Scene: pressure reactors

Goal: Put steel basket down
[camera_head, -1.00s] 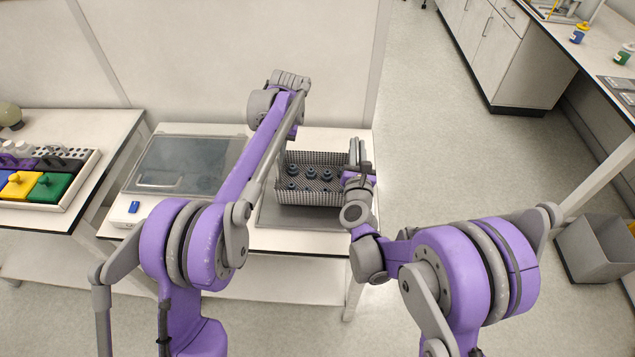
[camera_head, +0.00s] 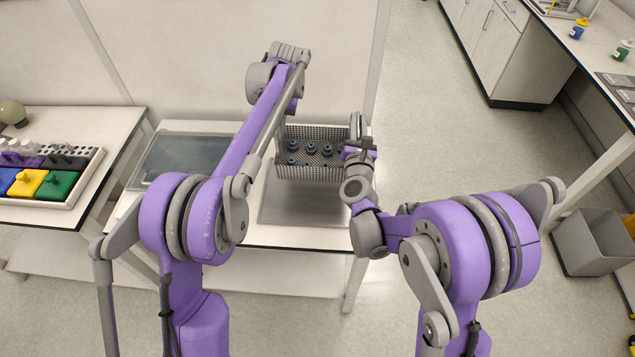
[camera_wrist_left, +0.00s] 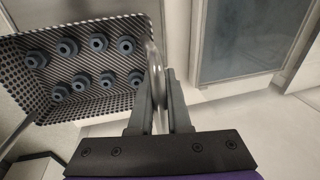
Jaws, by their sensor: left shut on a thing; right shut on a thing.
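The steel basket (camera_head: 310,173) is a perforated metal box holding several dark blue-grey round caps. It is level, over the back part of a flat grey metal plate (camera_head: 300,208); I cannot tell whether its underside touches anything. The basket also fills the upper left of the left wrist view (camera_wrist_left: 88,108). My right gripper (camera_head: 357,143) is shut on the right end, its fingertips partly hidden by its own wrist.
A dark glass-topped panel (camera_head: 187,158) lies left of the plate on the same white table. Another table at the left holds a tray with coloured blocks (camera_head: 25,183). A wall stands close behind; open floor lies at the right.

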